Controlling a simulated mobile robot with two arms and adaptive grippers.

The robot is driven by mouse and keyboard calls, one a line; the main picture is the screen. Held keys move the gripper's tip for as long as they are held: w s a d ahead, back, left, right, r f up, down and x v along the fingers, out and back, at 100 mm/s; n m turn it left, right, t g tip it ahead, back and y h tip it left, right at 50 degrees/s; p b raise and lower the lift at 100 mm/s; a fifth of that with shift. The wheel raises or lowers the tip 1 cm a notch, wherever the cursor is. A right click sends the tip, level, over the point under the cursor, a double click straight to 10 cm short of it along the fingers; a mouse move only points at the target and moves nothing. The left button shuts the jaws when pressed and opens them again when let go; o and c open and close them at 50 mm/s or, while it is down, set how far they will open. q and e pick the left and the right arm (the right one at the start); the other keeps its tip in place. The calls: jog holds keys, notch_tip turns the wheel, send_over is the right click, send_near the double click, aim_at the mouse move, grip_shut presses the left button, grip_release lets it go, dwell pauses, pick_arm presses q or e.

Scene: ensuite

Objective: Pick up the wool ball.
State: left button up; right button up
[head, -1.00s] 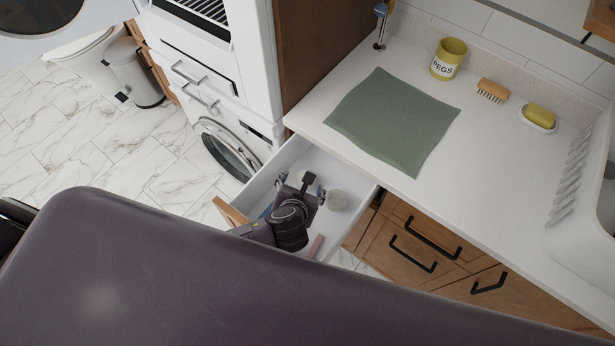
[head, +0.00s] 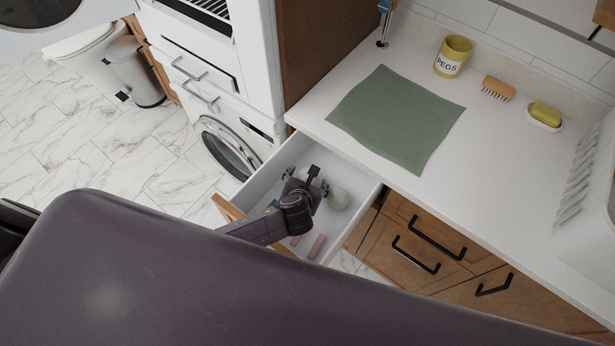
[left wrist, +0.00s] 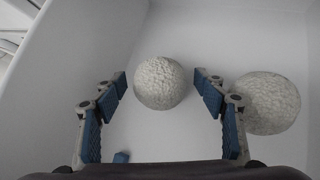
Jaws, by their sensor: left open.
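Two pale, rough-textured wool balls lie in the open white drawer. In the left wrist view, one wool ball (left wrist: 160,82) lies ahead between my open fingers, with a gap on each side. The other, larger-looking wool ball (left wrist: 265,102) lies to the right, partly behind the right finger. In the head view, one pale ball (head: 338,198) shows right of my gripper; the other is hidden by it. My left gripper (head: 307,181) is over the drawer, open and empty; its blue-padded fingers show in the left wrist view (left wrist: 161,88). My right gripper is not in view.
The drawer (head: 358,186) has walls close around my gripper. Pinkish blocks (head: 317,246) lie near its front, and a small blue item (left wrist: 121,157) shows near my left finger. The counter (head: 480,150) overhangs at the right, with a green cloth (head: 395,120).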

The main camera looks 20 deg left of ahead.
pick_arm(q)
jog(key=shift+w+f, duration=0.2)
jog(key=shift+c, duration=0.3)
jog(key=c, duration=1)
jog(key=shift+c, duration=0.5)
jog(key=shift+r, duration=0.15)
